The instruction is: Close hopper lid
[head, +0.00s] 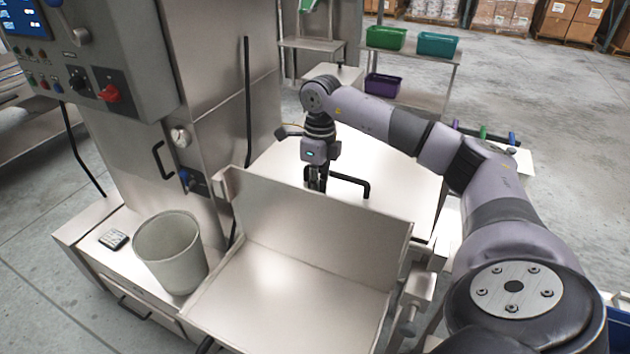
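The pale metal lid panel (405,190) with a black bar handle (350,180) lies beyond the raised back plate of a tray. I cannot tell from this view whether it is fully closed. My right arm reaches in from the right and bends down over this panel. My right gripper (318,182) points downward at the left end of the handle. Its fingertips are partly hidden by the upper edge of the back plate, so I cannot tell whether they grip the handle. My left gripper is out of view.
The metal tray (280,295) with its upright back plate (315,222) stands in front. A grey-white bucket (170,250) and a small keypad (113,239) sit on the left ledge. A control cabinet (120,70) rises at left. Green (386,38), teal (437,44) and purple (382,85) bins stand behind.

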